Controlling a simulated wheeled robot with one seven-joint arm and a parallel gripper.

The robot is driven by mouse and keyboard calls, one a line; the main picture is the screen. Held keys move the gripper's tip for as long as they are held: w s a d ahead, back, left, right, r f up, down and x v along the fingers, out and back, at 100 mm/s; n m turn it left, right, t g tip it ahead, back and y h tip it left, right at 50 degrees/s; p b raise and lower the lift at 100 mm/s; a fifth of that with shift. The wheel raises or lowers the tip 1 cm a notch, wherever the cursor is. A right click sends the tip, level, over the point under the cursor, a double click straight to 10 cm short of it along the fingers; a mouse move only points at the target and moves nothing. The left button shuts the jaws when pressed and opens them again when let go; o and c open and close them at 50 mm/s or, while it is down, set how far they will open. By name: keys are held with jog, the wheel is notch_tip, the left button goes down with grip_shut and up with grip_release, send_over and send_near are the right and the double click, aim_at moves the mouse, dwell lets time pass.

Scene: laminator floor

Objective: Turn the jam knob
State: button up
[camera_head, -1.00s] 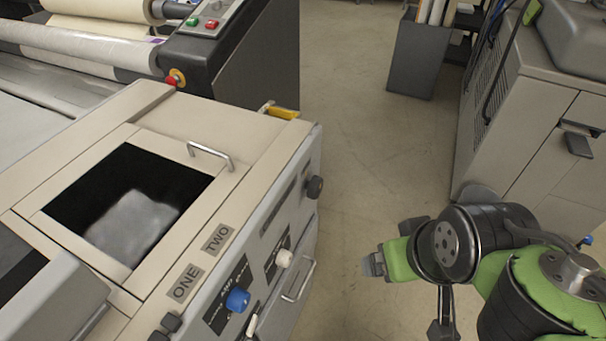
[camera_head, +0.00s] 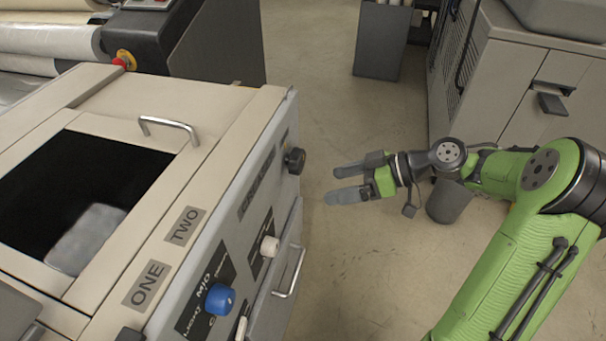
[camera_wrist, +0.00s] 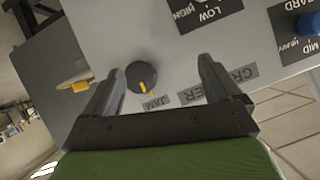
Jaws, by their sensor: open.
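The jam knob (camera_head: 294,160) is a round black knob on the front panel of the beige machine, near its far right corner. In the wrist view the knob (camera_wrist: 142,77) shows a yellow-orange pointer mark, with a "JAM" label (camera_wrist: 156,103) beside it. My gripper (camera_head: 338,182) is open and empty, a short way to the right of the knob in the head view and apart from it. In the wrist view my gripper's fingers (camera_wrist: 160,75) stand on both sides of the picture, with the knob closer to the left finger.
The same panel carries a blue knob (camera_head: 219,299), a white knob (camera_head: 269,246) and a metal handle (camera_head: 288,272). A yellow-orange part (camera_wrist: 80,86) sticks out past the panel edge. A grey bin (camera_head: 382,40) and a cabinet (camera_head: 520,100) stand across open floor.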

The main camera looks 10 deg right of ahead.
aim_at(303, 163)
jog(key=w+d+f+n+t+y+b, duration=0.1)
jog(key=w+d+n+t+y+b, duration=0.1)
jog(key=d+t+y, duration=0.45)
jog(key=w+a+g, duration=0.1)
jog(key=w+a, duration=0.1)
jog(key=a, duration=0.2)
jog(key=w+a+h+b, duration=0.1)
jog(key=a, duration=0.4)
jog(key=w+a+g+h, duration=0.1)
jog(key=w+a, duration=0.1)
jog(key=a, duration=0.2)
jog(key=shift+w+a+f+g, duration=0.1)
jog(key=shift+w+a+g, duration=0.25)
jog(key=c, duration=1.1)
jog(key=shift+o, duration=0.2)
jog(key=shift+m, duration=0.3)
